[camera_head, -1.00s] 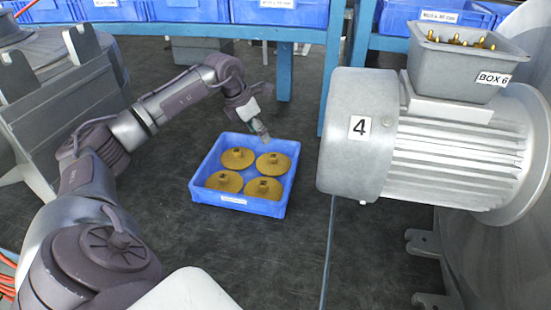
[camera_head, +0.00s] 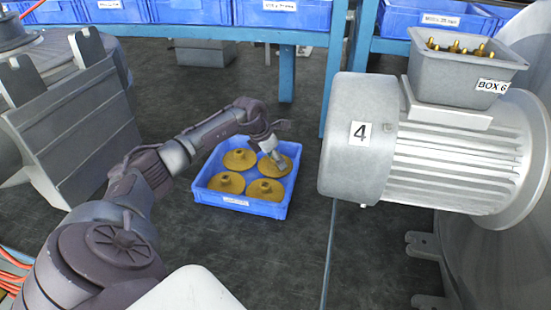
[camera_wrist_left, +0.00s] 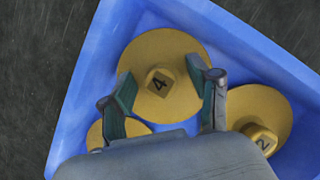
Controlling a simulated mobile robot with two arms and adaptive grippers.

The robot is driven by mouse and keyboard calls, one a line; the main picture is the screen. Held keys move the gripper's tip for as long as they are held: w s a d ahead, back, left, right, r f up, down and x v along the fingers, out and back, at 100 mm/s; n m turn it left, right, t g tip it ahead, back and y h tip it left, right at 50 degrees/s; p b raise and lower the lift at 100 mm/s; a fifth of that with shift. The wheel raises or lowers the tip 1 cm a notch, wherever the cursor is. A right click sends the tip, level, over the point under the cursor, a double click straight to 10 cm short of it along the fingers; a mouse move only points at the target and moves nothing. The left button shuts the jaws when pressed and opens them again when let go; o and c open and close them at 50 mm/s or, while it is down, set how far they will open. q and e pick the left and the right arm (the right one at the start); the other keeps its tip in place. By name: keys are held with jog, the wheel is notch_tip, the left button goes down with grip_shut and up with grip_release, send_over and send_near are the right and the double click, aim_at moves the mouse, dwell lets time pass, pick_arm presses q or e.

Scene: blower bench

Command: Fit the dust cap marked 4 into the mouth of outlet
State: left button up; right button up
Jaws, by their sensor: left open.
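The dust cap marked 4 is a yellow disc with a raised square knob bearing the number (camera_wrist_left: 158,84). In the head view it appears to be the back right cap (camera_head: 286,169) in the blue tray (camera_head: 235,203). My left gripper (camera_head: 277,160) is open and points down over this cap. In the left wrist view the fingers (camera_wrist_left: 160,70) stand on either side of the knob, with gaps; I cannot tell their height above the disc. The grey cylindrical housing (camera_head: 350,170) at right carries a 4 label; no open mouth shows on it. My right gripper is not in view.
The tray holds several yellow caps, including one marked 2 (camera_wrist_left: 258,140) beside cap 4. A grey bin labelled BOX 6 (camera_head: 460,72) sits on the finned motor (camera_head: 455,160). Blue shelving (camera_head: 286,75) stands behind. Dark floor around the tray is clear.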

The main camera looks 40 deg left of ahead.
pick_arm(q)
grip_shut()
notch_tip(320, 180, up, 10)
jog(key=shift+r+b, duration=0.1)
jog(key=shift+b, duration=0.2)
dwell(0.5)
